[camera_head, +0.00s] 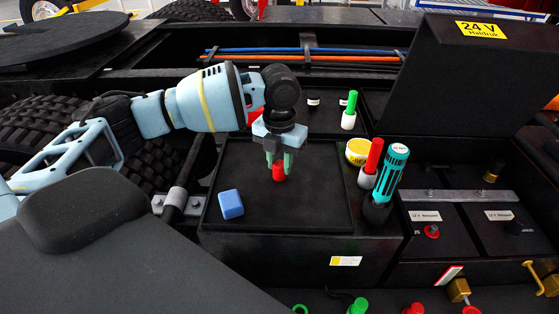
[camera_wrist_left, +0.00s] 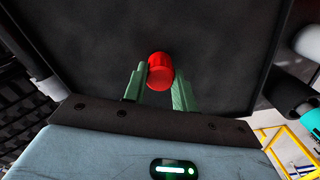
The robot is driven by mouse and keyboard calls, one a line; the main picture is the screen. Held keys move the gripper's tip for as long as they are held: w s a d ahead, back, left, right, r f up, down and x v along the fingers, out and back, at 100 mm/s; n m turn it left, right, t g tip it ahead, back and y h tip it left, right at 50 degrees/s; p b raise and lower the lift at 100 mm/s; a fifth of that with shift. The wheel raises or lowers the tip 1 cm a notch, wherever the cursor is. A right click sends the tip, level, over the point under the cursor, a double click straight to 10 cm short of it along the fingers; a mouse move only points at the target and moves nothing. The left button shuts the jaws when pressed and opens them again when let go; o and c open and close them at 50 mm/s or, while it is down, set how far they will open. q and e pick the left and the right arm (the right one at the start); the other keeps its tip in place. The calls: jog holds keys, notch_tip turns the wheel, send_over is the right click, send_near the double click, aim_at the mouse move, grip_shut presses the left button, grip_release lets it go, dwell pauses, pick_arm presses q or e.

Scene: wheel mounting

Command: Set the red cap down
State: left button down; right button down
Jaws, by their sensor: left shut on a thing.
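The red cap (camera_head: 279,173) is between the green fingertips of my left gripper (camera_head: 279,163), over the middle of a black tray (camera_head: 312,222). My left gripper is shut on it and points down. In the left wrist view the red cap (camera_wrist_left: 160,70) shows its round ridged end between the two fingers (camera_wrist_left: 161,82), with the dark tray surface (camera_wrist_left: 215,45) behind it. The cap is at or just above the tray floor; I cannot tell if it touches. My right gripper is not in view.
A blue block (camera_head: 231,204) lies at the tray's front left. Right of the tray stand a yellow tin (camera_head: 358,151), a red-topped cylinder (camera_head: 373,156) and a teal torch (camera_head: 391,172). A green-topped cylinder (camera_head: 350,105) stands behind. The tray's front right is clear.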

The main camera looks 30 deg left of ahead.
aim_at(280, 164)
pick_arm(q)
jog(key=shift+f, duration=0.15)
jog(key=c, duration=1.1)
grip_release()
notch_tip(280, 164, up, 12)
jog(key=shift+r, duration=0.15)
